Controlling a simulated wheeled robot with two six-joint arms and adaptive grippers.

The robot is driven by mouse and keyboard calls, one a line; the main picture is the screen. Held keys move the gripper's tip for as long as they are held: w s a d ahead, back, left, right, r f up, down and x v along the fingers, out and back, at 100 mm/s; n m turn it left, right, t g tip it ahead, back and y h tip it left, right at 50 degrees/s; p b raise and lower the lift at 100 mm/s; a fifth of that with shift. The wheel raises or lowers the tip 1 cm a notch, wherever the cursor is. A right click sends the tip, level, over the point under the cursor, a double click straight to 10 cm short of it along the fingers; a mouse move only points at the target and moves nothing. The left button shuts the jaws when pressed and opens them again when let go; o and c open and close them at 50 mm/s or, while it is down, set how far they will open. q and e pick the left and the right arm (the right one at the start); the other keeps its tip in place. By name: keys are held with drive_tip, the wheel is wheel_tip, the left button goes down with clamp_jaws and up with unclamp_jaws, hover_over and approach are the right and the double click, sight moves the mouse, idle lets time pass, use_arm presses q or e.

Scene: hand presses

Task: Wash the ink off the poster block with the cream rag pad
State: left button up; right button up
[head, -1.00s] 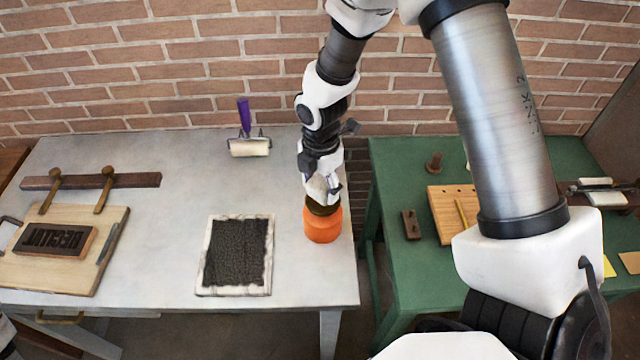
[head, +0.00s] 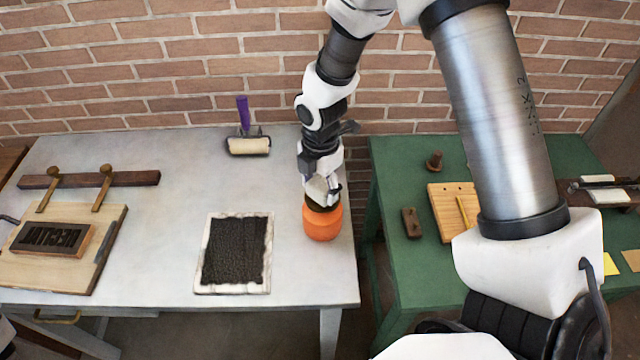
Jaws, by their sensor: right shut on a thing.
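The poster block (head: 53,238), a wood block with dark inked raised letters, lies on a wooden board (head: 60,277) at the left of the grey table. My right gripper (head: 322,199) points down at the top of an orange pot (head: 322,222) near the table's right edge, far to the right of the block. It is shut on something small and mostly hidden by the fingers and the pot. A pale patch there looks like the cream rag pad, which I see nowhere else. My left gripper is out of view.
A dark ink slab (head: 235,251) lies between block and pot. A purple-handled roller (head: 247,145) is at the back. A dark bar (head: 130,178) with two wooden-headed tools lies behind the board. A green table (head: 400,160) with other items stands right, across a gap.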

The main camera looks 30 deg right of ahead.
sight(320, 184)
drive_tip(key=shift+f, duration=0.45)
drive_tip(key=shift+f, duration=0.1)
idle(1.8)
wheel_tip(320, 184, up, 7)
drive_tip(key=p, duration=0.8)
idle(0.5)
